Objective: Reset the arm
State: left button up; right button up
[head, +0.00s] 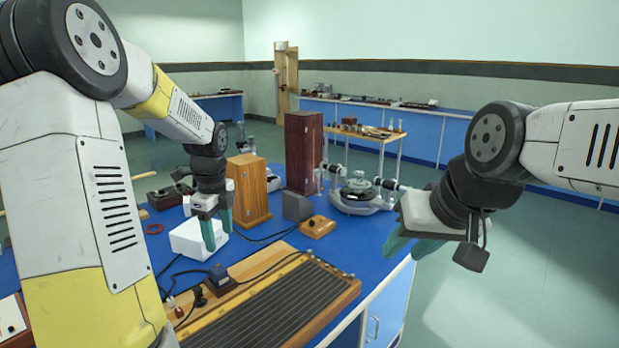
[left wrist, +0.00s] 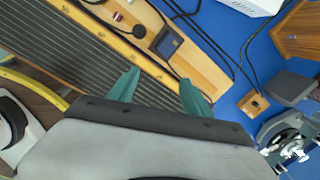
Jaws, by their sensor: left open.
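My left gripper (head: 216,238) hangs with its green fingers pointing down over the blue bench, in front of a white box in the head view. Its fingers are apart with nothing between them, and they also show in the left wrist view (left wrist: 160,85) over the wood-framed grooved board (left wrist: 85,50). My right gripper (head: 402,255) is at the right, by the bench's right edge. Its green fingers point down and look apart and empty. Both arms are bent, with the left forearm crossing the left of the head view.
The bench (head: 262,222) holds the white box (head: 187,240), a wooden cabinet (head: 248,190), a dark red cabinet (head: 304,150), a spectrometer (head: 360,195) and the grooved board (head: 275,310). Black cables run between them. Open floor (head: 520,270) lies to the right.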

pick_arm(q)
jog(key=s+d+r+n+t+h, duration=0.1)
jog(key=s+d+r+n, duration=0.2)
jog(key=s+n, duration=0.4)
jog(key=s+d+r+n+t, duration=0.2)
jog(key=s+d+r+n, duration=0.1)
jog(key=s+n, duration=0.3)
jog(key=s+d+r+n+t+h, duration=0.1)
jog(key=s+d+r+n+t, duration=0.1)
jog(key=s+d+r+n, duration=0.2)
jog(key=s+r+n, duration=0.1)
jog(key=s+n, duration=0.2)
jog(key=s, duration=0.1)
jog(key=shift+r+n+h, duration=0.25)
jog(key=shift+n+h, duration=0.05)
